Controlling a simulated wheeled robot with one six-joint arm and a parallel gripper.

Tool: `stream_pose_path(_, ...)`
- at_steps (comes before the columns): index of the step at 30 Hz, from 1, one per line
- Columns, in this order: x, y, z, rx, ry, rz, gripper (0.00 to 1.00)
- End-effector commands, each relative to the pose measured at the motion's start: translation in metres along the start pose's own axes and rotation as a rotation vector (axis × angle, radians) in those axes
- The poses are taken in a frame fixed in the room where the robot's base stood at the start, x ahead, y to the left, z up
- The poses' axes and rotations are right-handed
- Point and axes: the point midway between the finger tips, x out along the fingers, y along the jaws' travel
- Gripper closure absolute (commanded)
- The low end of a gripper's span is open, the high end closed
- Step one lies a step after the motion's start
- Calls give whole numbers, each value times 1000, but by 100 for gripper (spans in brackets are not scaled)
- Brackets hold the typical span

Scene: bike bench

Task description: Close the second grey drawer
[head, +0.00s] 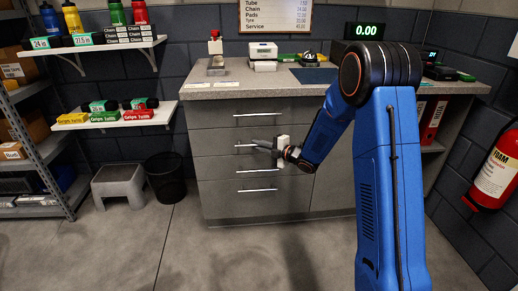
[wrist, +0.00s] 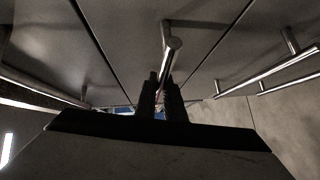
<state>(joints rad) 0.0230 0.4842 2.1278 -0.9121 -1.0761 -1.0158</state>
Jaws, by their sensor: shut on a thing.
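A grey drawer cabinet stands under the bench, with several drawers stacked one above another, each with a silver bar handle. The second drawer from the top (head: 215,141) looks flush or nearly flush with its neighbours; a small gap cannot be told. My gripper (head: 262,145) is in front of this drawer. Its dark fingers are shut on the drawer's bar handle (head: 240,146), hiding the handle's right part. In the wrist view, my gripper (wrist: 161,98) has a finger on each side of the handle (wrist: 170,55), and the bar runs between them.
The top drawer handle (head: 257,114) and third drawer handle (head: 257,171) lie close above and below. The worktop (head: 300,86) holds scales and small items. A step stool (head: 119,184) and black bin (head: 166,178) stand left; the floor in front is clear.

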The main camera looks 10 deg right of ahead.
Motion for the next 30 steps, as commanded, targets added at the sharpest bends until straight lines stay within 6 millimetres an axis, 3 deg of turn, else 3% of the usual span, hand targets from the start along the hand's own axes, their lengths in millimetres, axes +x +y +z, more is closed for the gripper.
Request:
stream_pose_path(7, 2, 1, 4, 0, -4, 0, 100)
stream_pose_path(8, 2, 1, 4, 0, -4, 0, 88)
stream_pose_path(9, 2, 1, 4, 0, -4, 0, 83)
stream_pose_path(20, 0, 2, 4, 0, -5, 1, 83)
stream_pose_path(26, -22, 1, 4, 1, -7, 0, 83)
stream_pose_path(30, -50, 1, 4, 2, -7, 0, 83)
